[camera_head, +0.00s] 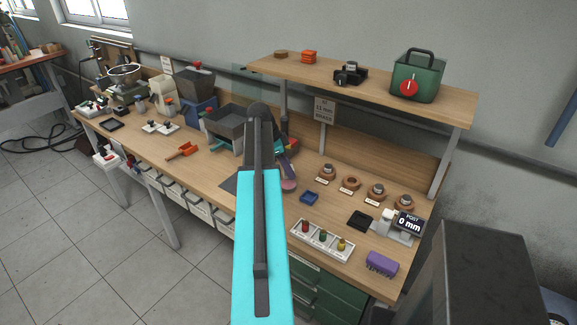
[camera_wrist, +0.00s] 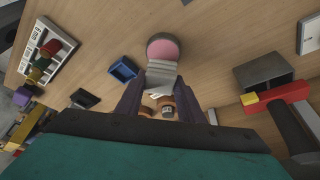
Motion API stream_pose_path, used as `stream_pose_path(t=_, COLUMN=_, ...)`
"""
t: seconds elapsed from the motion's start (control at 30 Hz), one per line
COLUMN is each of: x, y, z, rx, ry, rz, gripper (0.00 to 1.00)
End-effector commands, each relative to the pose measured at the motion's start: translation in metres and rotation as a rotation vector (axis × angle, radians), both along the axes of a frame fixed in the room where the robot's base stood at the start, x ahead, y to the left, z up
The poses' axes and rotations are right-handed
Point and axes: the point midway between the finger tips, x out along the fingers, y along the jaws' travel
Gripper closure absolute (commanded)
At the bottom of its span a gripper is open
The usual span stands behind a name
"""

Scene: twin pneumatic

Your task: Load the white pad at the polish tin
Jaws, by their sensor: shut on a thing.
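The polish tin (camera_wrist: 164,47), a round dark-rimmed tin with a pink face, lies on the wooden bench. It also shows in the head view (camera_head: 289,185), just right of my arm. My gripper (camera_wrist: 160,92) is shut on the white pad (camera_wrist: 162,74), a pale grey-white stepped piece between its purple fingers. In the wrist view the pad's far end overlaps the near edge of the tin; I cannot tell whether they touch. In the head view my gripper (camera_head: 287,168) is partly hidden by my arm, just behind the tin, and the pad cannot be made out.
A small blue tray (camera_head: 309,197) stands right of the tin. Farther right are a white rack (camera_head: 322,240) with coloured knobs, a black tray (camera_head: 360,221) and several wooden rings on the bench. A raised shelf (camera_head: 365,88) overhangs the back. A grey bin (camera_head: 228,124) stands left of my arm.

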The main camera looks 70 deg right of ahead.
Motion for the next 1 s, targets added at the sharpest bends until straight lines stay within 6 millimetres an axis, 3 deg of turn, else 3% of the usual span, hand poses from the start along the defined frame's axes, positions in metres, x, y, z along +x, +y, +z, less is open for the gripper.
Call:
stream_pose_path(t=0.4, x=0.000, y=0.000, z=-0.028, rx=-0.001, ry=0.000, rz=0.000, gripper=0.83)
stream_pose_path(t=1.0, x=0.000, y=0.000, z=-0.031, rx=-0.001, ry=0.000, rz=0.000, gripper=0.83)
